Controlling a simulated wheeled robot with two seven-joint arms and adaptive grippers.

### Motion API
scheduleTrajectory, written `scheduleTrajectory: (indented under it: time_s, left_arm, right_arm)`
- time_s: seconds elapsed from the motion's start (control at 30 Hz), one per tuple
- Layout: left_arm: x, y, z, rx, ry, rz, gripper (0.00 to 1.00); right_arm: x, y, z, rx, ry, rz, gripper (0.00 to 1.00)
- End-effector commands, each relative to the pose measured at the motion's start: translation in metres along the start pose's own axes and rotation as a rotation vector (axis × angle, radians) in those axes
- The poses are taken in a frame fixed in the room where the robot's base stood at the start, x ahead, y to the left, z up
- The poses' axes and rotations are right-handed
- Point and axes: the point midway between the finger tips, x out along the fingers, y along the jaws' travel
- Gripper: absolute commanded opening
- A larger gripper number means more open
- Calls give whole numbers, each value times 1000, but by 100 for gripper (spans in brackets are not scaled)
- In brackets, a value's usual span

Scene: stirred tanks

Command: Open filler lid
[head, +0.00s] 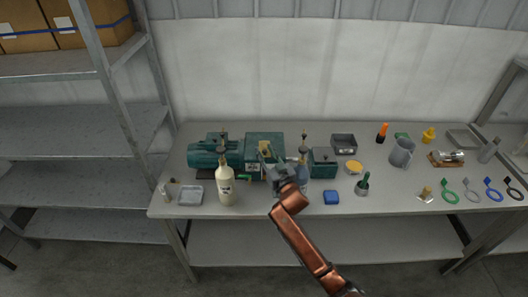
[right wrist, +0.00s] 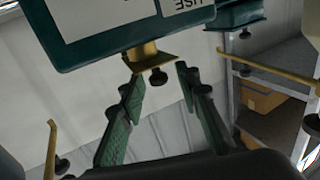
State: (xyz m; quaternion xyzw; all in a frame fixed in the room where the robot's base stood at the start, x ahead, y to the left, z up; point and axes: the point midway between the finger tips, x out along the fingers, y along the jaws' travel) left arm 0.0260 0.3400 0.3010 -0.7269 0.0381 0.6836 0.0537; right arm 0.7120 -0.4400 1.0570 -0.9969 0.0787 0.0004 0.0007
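A green machine with a motor (head: 208,153) and a box-shaped gear housing (head: 264,142) stands on the bench left of centre. My right arm reaches up from the front, and its right gripper (head: 268,154) is at the front of the housing. In the right wrist view a brass neck with a flat flap (right wrist: 150,60) and a dark knob (right wrist: 158,77) projects from the labelled green housing (right wrist: 110,25). My right gripper's green fingers (right wrist: 158,92) are apart, one either side of the knob, with no contact visible. I cannot tell for sure whether this flap is the filler lid.
A cream bottle (head: 226,186) stands close left of the gripper. Bare bench shows along the front edge.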

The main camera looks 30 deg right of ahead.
Motion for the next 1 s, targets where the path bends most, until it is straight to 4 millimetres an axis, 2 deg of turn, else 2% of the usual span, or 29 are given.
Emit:
scheduleTrajectory:
  time_s: [0.13,0.4,0.83,1.0]
  left_arm:
    - [1,0,-1,0,1,0,40]
    - [1,0,-1,-1,1,0,40]
    - [1,0,0,-1,0,0,40]
    - [1,0,1,-1,-1,0,40]
  right_arm:
    - [9,0,0,-1,0,-1,30]
    - [10,0,0,-1,0,0,30]
    - [9,0,0,-1,0,-1,0]
    - [9,0,0,-1,0,-1,0]
